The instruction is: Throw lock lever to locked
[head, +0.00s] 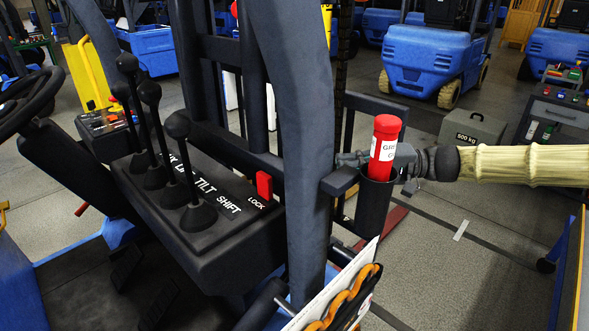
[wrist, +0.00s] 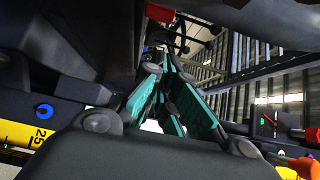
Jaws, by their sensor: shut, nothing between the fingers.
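The red lock lever (head: 264,185) stands upright on the black lever console (head: 215,240), beside the white word LOCK. My gripper (head: 345,160) is to the right of the lever, beyond the dark front post, and apart from it. A red grease tube in a black holder hides part of the gripper. In the wrist view my gripper (wrist: 168,98) shows teal finger pads drawn together with nothing between them. A red piece (wrist: 160,13) shows above the fingers there; I cannot tell whether it is the lever.
The dark front post (head: 300,130) stands between my gripper and the console. The red grease tube (head: 384,140) is in its black holder (head: 373,210) close to my gripper. Several black-knobbed levers (head: 178,125) stand left of the lock lever. A 500 kg weight (head: 470,135) sits behind my arm.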

